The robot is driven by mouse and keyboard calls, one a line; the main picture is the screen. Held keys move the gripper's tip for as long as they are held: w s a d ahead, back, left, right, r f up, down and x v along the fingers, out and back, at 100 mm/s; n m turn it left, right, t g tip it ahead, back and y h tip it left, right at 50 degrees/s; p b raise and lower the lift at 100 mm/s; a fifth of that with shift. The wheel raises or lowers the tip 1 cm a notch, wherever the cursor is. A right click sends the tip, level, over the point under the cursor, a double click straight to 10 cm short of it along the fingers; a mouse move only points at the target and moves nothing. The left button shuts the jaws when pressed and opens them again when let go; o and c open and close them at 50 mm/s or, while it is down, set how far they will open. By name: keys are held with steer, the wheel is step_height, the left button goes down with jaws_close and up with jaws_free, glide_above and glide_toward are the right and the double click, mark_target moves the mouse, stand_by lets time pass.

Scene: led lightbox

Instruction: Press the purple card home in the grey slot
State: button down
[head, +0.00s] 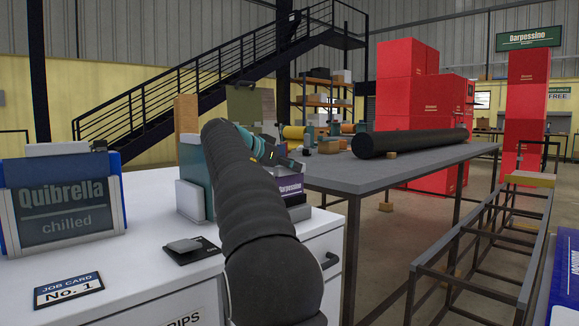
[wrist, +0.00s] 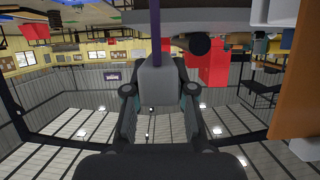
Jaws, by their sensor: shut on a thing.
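The purple card (head: 290,187) with white lettering stands upright at the far right end of the white cabinet, partly behind my arm. My gripper (head: 283,160) is above it. In the wrist view the card shows edge-on as a thin purple strip (wrist: 155,32), running from a grey block (wrist: 158,85). My gripper (wrist: 158,92) is shut on that block, one finger on each side. A grey piece (head: 299,211) at the card's foot may be the slot. My arm hides much of it, and I cannot tell how deep the card sits.
A blue-framed "Quibrella chilled" panel (head: 68,200) stands at the left of the white cabinet (head: 150,190). A job card (head: 69,290) and a small dark plate (head: 192,250) lie in front. A teal block (head: 195,160) stands left of my arm. A grey table (head: 385,172) bears a black roll (head: 408,142).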

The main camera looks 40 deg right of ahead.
steer(key=shift+f, duration=0.15)
steer(key=c, duration=0.9)
jaws_free()
steer(key=shift+a, duration=0.1)
steer(key=v, duration=0.7)
steer(key=shift+a+r+p, duration=0.25)
steer(key=shift+a+p, duration=0.05)
steer(key=shift+a, duration=0.05)
steer(key=s+a+f+n+t+y+p, duration=0.2)
steer(key=s+a+f+n+y, duration=1.1)
steer(key=s+a+f, duration=1.6)
step_height(320, 180, down, 3)
steer(key=n+t, duration=0.2)
steer(key=n, duration=0.2)
steer(key=shift+s+y, duration=0.3)
